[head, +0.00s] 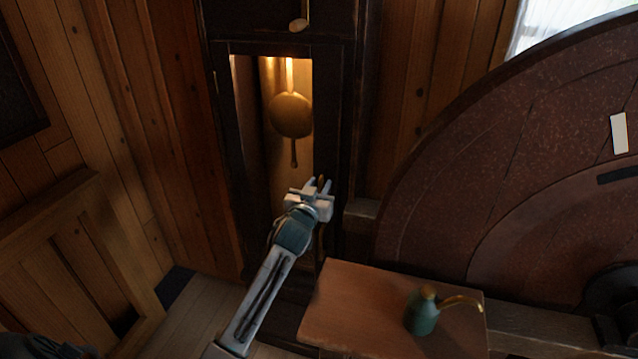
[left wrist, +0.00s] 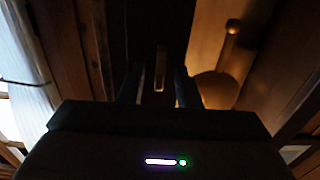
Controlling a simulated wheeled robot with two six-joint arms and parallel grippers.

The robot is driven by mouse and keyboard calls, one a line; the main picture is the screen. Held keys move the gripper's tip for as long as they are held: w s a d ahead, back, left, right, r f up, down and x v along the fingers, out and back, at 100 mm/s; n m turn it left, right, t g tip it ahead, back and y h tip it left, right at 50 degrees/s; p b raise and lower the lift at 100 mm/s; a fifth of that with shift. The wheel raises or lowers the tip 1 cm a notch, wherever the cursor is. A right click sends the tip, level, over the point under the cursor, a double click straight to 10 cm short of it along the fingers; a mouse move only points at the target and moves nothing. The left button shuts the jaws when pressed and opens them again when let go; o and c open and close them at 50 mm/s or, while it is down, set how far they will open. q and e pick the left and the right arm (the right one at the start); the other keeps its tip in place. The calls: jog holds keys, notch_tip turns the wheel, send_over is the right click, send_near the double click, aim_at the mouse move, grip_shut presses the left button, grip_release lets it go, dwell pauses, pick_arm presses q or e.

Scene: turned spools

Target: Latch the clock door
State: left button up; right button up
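The tall dark clock (head: 356,60) stands against the plank wall. Its door (head: 228,150) frames a lit opening with a brass pendulum (head: 291,115) behind it. The door looks in line with the case; I cannot tell whether it is fully shut. My left gripper (head: 318,183) is at the right edge of the door, its fingers open. A small upright brass latch piece (left wrist: 160,68) shows between the fingers in the left wrist view, with gaps on both sides. My left gripper also shows in that view (left wrist: 158,88). My right gripper is out of view.
A wooden bench (head: 350,310) with a green oil can (head: 422,314) stands right of my left arm. A large reddish-brown wheel (head: 500,150) fills the right side. A wooden panelled piece (head: 60,250) stands at the left, with bare floor (head: 190,310) beside it.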

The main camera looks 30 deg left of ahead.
pick_arm(q)
jog(key=shift+w, duration=0.15)
grip_shut()
